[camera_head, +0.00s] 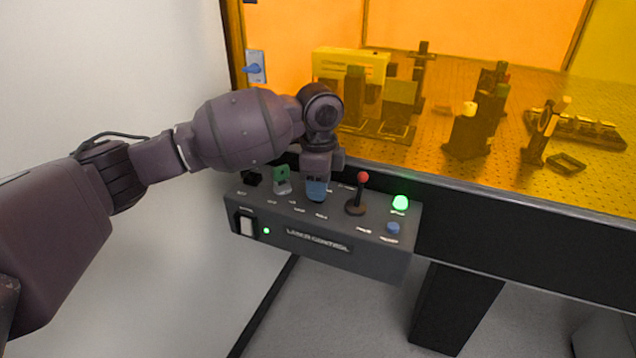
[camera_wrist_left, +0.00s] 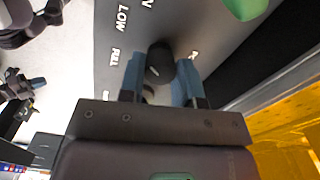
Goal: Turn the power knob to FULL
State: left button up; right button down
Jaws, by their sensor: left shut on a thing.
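The laser control box (camera_head: 330,251) hangs at the front edge of the enclosure's table. My left gripper (camera_head: 316,190) reaches down to its sloped top from above. In the left wrist view the blue fingers of my left gripper (camera_wrist_left: 159,78) are on both sides of a round black power knob (camera_wrist_left: 160,60) and shut on it. Labels LOW and FULL show on the panel to the left of the knob. A small pale mark is on the knob, but I cannot tell surely which label it points at. In the head view my gripper hides the knob.
On the box are a green key-like part (camera_head: 282,178), a red-topped lever (camera_head: 358,194) close right of my gripper, a lit green lamp (camera_head: 400,203), a blue button (camera_head: 393,228) and a white rocker switch (camera_head: 246,224). Orange panels and optics stand behind.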

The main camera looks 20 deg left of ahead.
pick_arm(q)
jog(key=n+p, duration=0.2)
jog(key=p, duration=0.1)
jog(key=r+n+p, duration=0.1)
jog(key=n+p, duration=0.1)
jog(key=shift+r+p, duration=0.1)
jog(key=shift+p, duration=0.3)
jog(key=n+p, duration=0.2)
jog(key=p, duration=0.1)
jog(key=shift+n, duration=0.4)
jog(key=n+p, duration=0.1)
jog(key=p, duration=0.1)
jog(key=n+p, duration=0.2)
jog(key=shift+f, duration=0.3)
jog(key=n+p, duration=0.2)
jog(key=n, duration=0.1)
jog(key=shift+f, duration=0.2)
jog(key=shift+f+n+p, duration=0.15)
jog(key=shift+n+p, duration=0.35)
jog(key=shift+p, duration=0.15)
pick_arm(e)
notch_tip(320, 180, up, 16)
jog(key=w+t, duration=0.1)
jog(key=shift+d+t, duration=0.25)
jog(key=shift+t, duration=0.05)
jog(key=shift+f, duration=0.15)
